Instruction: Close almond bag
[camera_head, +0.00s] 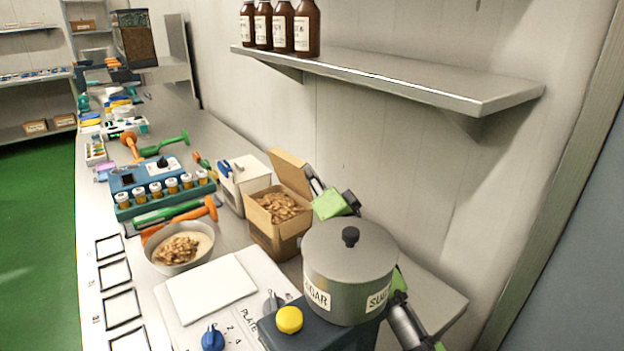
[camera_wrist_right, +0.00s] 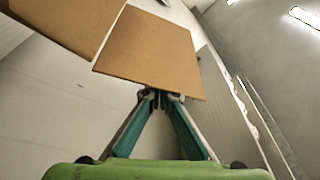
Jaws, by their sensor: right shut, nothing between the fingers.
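The almond container looks like a small open cardboard box (camera_head: 272,238) filled with brown nuts (camera_head: 280,207). Its back flap (camera_head: 290,170) stands up and leans back. My right gripper (camera_head: 313,180) is just to the right of this flap, its fingers shut and empty. In the right wrist view the closed fingertips (camera_wrist_right: 161,97) meet at the lower edge of a brown cardboard panel (camera_wrist_right: 152,50); I cannot tell if they touch it. A second panel (camera_wrist_right: 70,20) shows at upper left. My left gripper is not in view.
A lidded sugar pot (camera_head: 350,265) stands right in front of the box. A white box (camera_head: 240,185) and a bowl of nuts (camera_head: 180,249) are to the left. A shelf (camera_head: 390,78) with brown bottles (camera_head: 283,27) hangs above. A white board (camera_head: 212,288) lies in front.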

